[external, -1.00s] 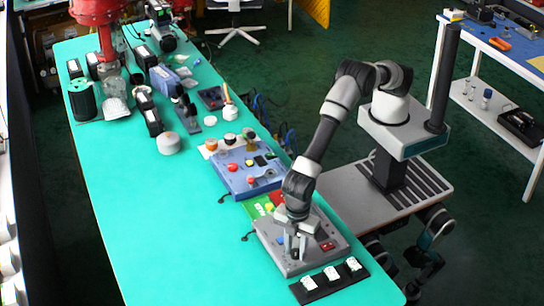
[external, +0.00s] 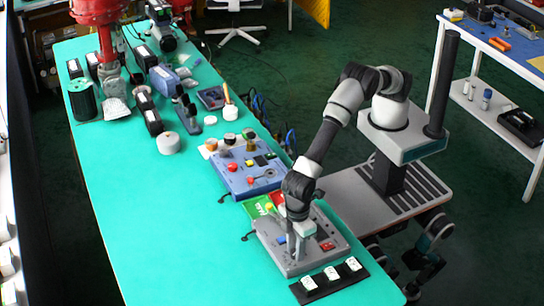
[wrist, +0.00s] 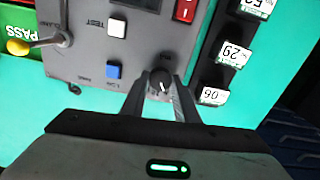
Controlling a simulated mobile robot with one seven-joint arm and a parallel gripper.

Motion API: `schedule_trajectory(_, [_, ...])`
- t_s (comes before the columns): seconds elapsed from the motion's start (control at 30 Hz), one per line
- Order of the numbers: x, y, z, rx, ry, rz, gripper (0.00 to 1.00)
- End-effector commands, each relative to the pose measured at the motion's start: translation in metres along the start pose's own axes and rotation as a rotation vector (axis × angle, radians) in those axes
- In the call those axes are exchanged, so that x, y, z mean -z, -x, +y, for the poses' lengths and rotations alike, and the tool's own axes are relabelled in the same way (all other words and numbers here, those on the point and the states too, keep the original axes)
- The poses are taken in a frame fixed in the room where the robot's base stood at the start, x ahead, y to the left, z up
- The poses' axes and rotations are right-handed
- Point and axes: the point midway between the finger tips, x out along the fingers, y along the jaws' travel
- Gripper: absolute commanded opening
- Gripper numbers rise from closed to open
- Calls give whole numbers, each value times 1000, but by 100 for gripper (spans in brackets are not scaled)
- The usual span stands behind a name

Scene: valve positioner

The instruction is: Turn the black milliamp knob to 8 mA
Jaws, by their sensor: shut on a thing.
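The black milliamp knob (wrist: 160,80) is round with a white pointer line and sits on the grey control box (wrist: 68,65). In the wrist view my gripper (wrist: 160,88) has its two fingers on either side of the knob, shut on it. The dial marks around the knob are too small to read. In the external view my gripper (external: 299,245) points down at the top of the grey box (external: 270,238), and it hides the knob there.
Near the knob are a blue button (wrist: 114,71), a white button (wrist: 117,28) and a red rocker switch (wrist: 186,9). A black strip with white numbered blocks (external: 332,274) lies beside the box. A blue panel box (external: 240,180) stands behind. The green table (external: 150,220) is clear to the left.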

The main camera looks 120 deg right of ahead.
Motion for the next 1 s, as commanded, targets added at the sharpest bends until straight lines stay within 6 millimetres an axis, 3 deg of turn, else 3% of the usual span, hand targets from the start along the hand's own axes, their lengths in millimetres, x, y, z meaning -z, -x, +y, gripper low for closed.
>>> schedule_trajectory(0.5, [0,0,0,1,-26,0,5])
schedule_trajectory(0.53, [0,0,0,1,-25,0,31])
schedule_trajectory(0.63, [0,0,0,1,-25,0,46])
schedule_trajectory(1.0, [0,5,0,1,-25,1,46])
